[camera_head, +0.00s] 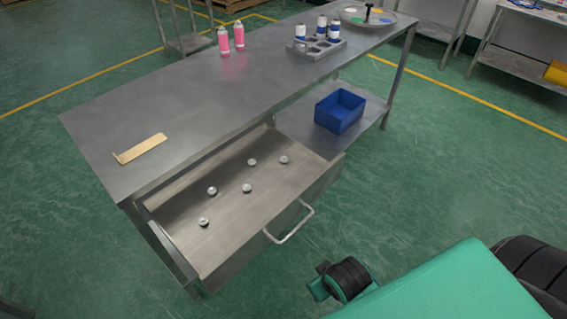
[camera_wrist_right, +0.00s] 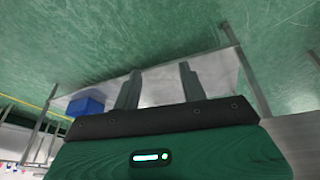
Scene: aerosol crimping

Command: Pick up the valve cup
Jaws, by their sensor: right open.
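Several small silver valve cups lie spread out in the open metal drawer (camera_head: 225,235) in the head view. One valve cup (camera_head: 204,222) is at the near left, one (camera_head: 212,190) behind it, one (camera_head: 247,188) near the middle, one (camera_head: 252,162) farther back and one (camera_head: 284,159) at the right. My right gripper (camera_wrist_right: 160,70) shows in the right wrist view with its two fingers apart and nothing between them. No valve cup can be made out in that view. My left gripper is not in view.
The drawer handle (camera_head: 290,224) sticks out in front. A wooden piece (camera_head: 140,149) lies on the steel table (camera_head: 200,105). Pink cans (camera_head: 224,41), a grey rack (camera_head: 318,48) with bottles and a round tray (camera_head: 352,18) stand farther back. A blue bin (camera_head: 339,112) is on the lower shelf.

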